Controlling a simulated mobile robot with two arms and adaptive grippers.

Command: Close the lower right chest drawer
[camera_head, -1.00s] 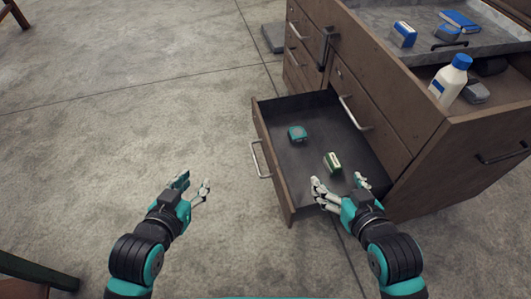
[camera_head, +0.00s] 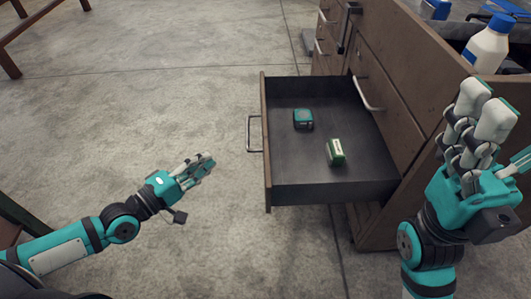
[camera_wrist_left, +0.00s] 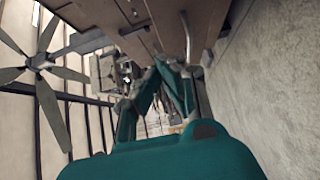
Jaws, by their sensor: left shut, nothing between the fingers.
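The lower right chest drawer (camera_head: 335,190) is pulled well out of the brown chest (camera_head: 400,85). Its front panel with a metal handle (camera_head: 251,134) faces left. Inside lie a teal box (camera_head: 303,119) and a green-and-white box (camera_head: 336,152), apart from each other. My left gripper (camera_head: 208,163) is shut and empty, left of the drawer front and below its handle, pointing right with a gap between. Its teal fingers show in the left wrist view (camera_wrist_left: 172,88). My right gripper (camera_head: 500,125) is raised at the right, fingers upward and thumb apart, overlapping the chest side in view.
Other closed drawers are beyond the open one. A grey fan-like object (camera_wrist_left: 38,65) shows in the left wrist view.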

